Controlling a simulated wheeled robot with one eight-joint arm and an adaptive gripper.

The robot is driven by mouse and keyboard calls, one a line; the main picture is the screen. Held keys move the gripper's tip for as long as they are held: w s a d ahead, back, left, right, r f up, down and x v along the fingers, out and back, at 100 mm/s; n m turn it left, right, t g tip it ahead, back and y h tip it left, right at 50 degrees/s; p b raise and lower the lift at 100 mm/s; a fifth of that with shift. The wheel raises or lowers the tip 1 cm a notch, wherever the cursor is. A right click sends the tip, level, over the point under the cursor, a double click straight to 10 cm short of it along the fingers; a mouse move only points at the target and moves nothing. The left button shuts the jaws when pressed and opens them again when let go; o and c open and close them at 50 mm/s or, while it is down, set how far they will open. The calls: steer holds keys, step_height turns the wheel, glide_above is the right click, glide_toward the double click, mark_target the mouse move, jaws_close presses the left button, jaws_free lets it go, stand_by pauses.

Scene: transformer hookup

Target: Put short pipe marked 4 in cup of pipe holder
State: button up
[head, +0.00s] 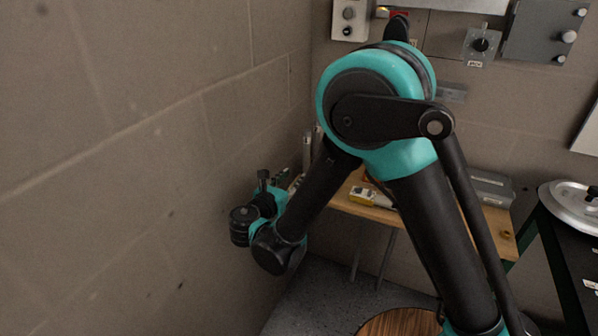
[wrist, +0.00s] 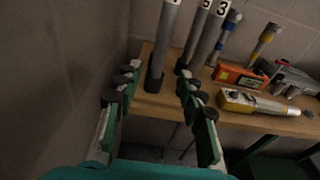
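In the wrist view my gripper (wrist: 158,72) is open, with one finger on each side of a grey pipe (wrist: 164,42) and a visible gap to it. This pipe stands upright in a black cup (wrist: 154,84) near the bench's left edge; its white label is cut off at the top, so I cannot read its number. Two more grey pipes stand just right of it: one (wrist: 193,40) with a partly cut label, and one marked 3 (wrist: 209,35). I cannot make out a pipe marked 4. In the head view my arm largely hides the gripper and pipes.
A wooden bench (wrist: 225,119) carries a yellow-and-white tester (wrist: 255,103), an orange meter (wrist: 240,77), blue-banded and yellow-topped tools, and a grey device (wrist: 290,80). A bare wall (head: 130,170) stands close on the left. A dark table with a round metal lid (head: 572,203) is at right.

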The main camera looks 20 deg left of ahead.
steer(key=shift+s+r, duration=0.2)
steer(key=shift+s, duration=1.35)
